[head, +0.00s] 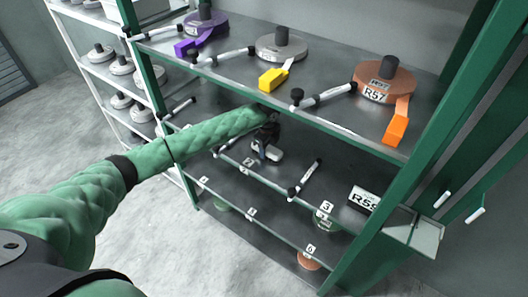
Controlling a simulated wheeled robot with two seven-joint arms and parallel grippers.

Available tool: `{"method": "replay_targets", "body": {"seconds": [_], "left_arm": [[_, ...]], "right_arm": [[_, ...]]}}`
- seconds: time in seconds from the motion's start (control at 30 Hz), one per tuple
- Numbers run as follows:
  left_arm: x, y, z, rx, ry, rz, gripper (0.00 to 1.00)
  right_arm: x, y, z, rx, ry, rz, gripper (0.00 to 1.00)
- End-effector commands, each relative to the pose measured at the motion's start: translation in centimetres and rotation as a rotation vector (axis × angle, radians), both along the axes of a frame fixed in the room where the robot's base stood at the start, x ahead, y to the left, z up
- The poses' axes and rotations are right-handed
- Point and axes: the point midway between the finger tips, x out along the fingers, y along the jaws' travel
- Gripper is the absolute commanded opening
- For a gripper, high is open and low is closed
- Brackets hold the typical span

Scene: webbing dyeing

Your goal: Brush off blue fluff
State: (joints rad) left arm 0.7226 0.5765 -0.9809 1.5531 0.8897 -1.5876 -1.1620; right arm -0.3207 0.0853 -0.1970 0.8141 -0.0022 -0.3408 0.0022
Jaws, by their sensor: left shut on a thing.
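My left gripper (266,137) reaches under the top shelf to the middle shelf. It is small and dark in the head view, and its fingers are partly hidden. It is shut on a small pale object (268,153), too small to identify, just behind the number 2 label (248,162). I cannot make out any blue fluff or clearly tell a brush. Black-and-white handled tools lie on the shelves, one on the middle shelf (305,179) right of my gripper. My right gripper is not in view.
The top shelf (330,85) overhangs my left arm closely. It bears purple (205,22), grey (280,46) and brown (383,82) webbing rolls. Green posts frame the rack (405,170). A R55-like label (364,199) sits at right. Grey floor (140,225) is clear at left.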

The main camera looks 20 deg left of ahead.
Motion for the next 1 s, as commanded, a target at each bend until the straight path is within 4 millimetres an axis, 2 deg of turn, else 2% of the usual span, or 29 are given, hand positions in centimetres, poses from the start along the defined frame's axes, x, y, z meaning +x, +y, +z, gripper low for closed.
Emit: {"method": "replay_targets", "body": {"seconds": [0.2,0.57,1.0], "left_arm": [[1.3,-0.5,-0.1,0.000,0.001,0.000,0.19],[1.4,-0.5,0.1,0.000,0.001,0.000,0.19],[1.5,-0.5,3.4,0.000,-0.001,0.000,0.19]], "right_arm": [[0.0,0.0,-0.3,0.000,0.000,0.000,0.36],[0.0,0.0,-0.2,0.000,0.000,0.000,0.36],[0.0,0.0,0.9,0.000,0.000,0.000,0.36]]}}
